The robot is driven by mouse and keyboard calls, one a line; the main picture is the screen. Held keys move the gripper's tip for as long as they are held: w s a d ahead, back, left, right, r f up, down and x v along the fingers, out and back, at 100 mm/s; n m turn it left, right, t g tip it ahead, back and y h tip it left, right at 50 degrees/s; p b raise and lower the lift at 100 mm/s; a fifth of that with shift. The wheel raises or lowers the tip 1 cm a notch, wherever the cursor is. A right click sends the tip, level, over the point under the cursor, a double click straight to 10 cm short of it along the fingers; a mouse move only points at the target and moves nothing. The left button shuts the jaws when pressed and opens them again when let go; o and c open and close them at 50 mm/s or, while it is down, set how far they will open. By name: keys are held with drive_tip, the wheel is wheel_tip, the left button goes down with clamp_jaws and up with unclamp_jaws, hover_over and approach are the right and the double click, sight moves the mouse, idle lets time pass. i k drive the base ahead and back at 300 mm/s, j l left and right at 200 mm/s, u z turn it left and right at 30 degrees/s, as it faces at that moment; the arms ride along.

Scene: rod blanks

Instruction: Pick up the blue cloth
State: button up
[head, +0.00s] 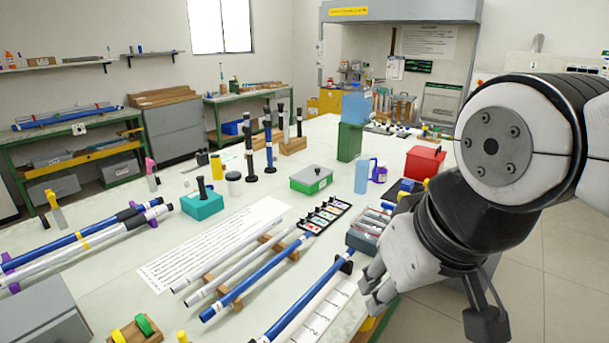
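I cannot make out a plain cloth for certain. A light blue, boxy-looking thing (356,107) shows at the top of a green bin (350,142) near the back of the long table; I cannot tell whether it is cloth. My gripper (431,306) is at the lower right, over the table's front right edge. It is well nearer to me than the green bin and touches nothing that I can see. Its parts stand spread apart, with a dark finger out to the right, and it looks open and empty.
Open floor (545,270) lies to the right.

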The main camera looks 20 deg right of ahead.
sight(406, 185)
drive_tip(key=z, duration=0.95)
drive_tip(key=u, duration=1.7)
drive_tip(key=z, duration=1.7)
drive_tip(key=i+l+u, duration=0.2)
drive_tip(key=i+l, duration=0.85)
drive_tip(key=i+l+u, duration=0.2)
drive_tip(key=i+l, duration=1)
